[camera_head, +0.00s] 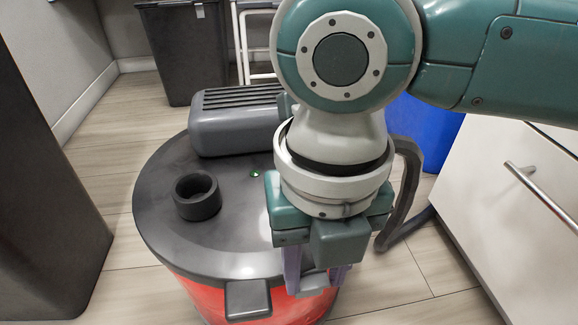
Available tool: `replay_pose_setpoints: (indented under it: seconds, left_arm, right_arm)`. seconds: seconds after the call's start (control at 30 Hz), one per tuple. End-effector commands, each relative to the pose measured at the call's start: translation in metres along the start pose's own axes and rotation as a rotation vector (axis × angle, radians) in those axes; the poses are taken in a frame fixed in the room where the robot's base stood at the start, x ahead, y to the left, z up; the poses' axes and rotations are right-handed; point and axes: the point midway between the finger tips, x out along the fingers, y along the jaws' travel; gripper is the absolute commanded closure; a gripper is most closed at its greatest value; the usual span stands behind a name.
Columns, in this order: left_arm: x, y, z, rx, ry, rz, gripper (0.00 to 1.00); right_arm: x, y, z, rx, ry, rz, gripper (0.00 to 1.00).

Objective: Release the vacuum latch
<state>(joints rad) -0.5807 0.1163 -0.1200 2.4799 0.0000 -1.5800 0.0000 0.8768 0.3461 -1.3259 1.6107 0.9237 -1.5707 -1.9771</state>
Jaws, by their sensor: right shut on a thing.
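The vacuum has a red drum (205,298) under a round dark grey lid (235,215). A grey latch (248,300) shows at the front rim of the lid, just left of my right gripper, and nothing touches it. My right gripper (315,281) points down at the lid's front right rim. Its pale purple fingers are shut on a second grey latch (315,284), seen only in part between them. The palm hides the top of this latch and the rim behind it. My left gripper is out of view.
A ribbed grey motor housing (238,125) and a round port (197,197) stand up from the lid. A dark hose (410,195) curves at right. A white drawer cabinet (510,190), a blue bin (425,130) and dark bins stand around.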

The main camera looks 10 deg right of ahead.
Motion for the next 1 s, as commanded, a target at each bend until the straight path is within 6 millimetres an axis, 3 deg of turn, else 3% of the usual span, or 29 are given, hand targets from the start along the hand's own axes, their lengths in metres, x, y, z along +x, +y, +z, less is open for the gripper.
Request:
replay_pose_setpoints:
  seconds: [0.27,0.47,0.8,1.0]
  left_arm:
    - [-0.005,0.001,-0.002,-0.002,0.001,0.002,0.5]
    - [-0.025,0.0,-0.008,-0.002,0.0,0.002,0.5]
    - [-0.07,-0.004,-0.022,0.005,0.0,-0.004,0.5]
    - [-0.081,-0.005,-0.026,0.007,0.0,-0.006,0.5]
  right_arm:
    - [-0.002,0.0,-0.002,-0.002,-0.016,0.0,1.0]
    - [-0.004,-0.001,-0.01,-0.003,-0.091,-0.001,1.0]
    - [0.006,0.0,-0.035,-0.004,-0.362,0.0,1.0]
    - [0.021,0.001,-0.048,-0.002,-0.551,0.001,1.0]
